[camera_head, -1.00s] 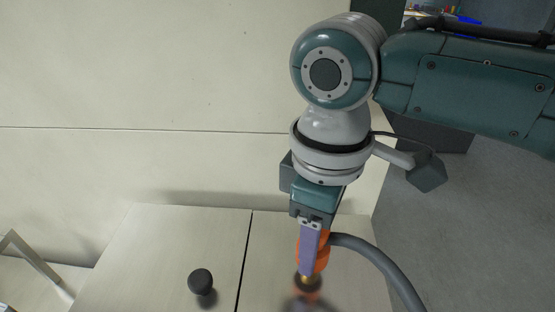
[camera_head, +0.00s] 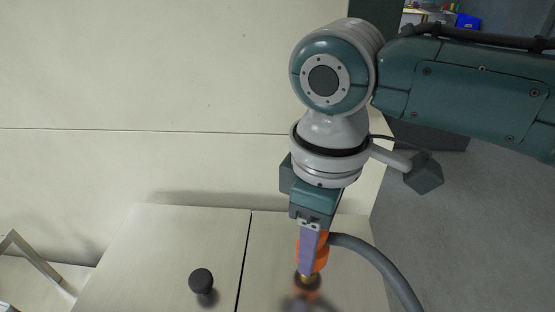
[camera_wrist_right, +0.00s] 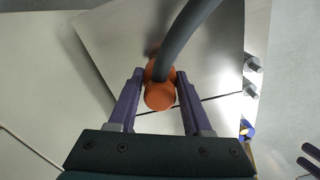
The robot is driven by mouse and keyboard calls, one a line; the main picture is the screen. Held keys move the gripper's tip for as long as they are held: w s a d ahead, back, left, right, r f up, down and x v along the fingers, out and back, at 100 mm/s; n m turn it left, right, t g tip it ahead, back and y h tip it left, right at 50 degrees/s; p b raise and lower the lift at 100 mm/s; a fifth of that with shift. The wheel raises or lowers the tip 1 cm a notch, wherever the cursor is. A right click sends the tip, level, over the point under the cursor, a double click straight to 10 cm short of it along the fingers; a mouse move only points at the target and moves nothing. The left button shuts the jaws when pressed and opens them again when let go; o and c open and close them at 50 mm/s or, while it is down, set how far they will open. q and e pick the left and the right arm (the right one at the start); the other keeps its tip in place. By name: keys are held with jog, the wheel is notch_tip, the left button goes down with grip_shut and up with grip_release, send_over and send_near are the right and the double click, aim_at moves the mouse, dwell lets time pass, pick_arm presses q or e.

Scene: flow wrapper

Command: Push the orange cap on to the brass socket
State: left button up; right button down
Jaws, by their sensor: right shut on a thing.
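My right gripper (camera_head: 311,262) points down with its purple fingers around the orange cap (camera_head: 322,252). A thick grey hose curves away to the right from the cap. In the right wrist view the orange cap (camera_wrist_right: 159,96) sits between the two fingers (camera_wrist_right: 158,78). Just below the fingertips in the head view is the brass socket (camera_head: 306,279), small and partly hidden by the cap and fingers. The cap stands right above it, close to upright. I cannot tell whether it is seated.
A pale cabinet top (camera_head: 165,255) with a dark seam lies below. A black round knob (camera_head: 201,281) stands on it to the left. A pale panel (camera_head: 150,80) rises behind. The grey hose (camera_head: 385,268) arcs down at right. Grey floor (camera_head: 450,220) is open at right.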

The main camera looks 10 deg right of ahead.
dwell(0.5)
jog(key=shift+f+p, duration=0.1)
jog(key=shift+p, duration=0.35)
dwell(0.6)
dwell(0.6)
grip_release()
dwell(0.7)
jog(key=shift+p, duration=0.4)
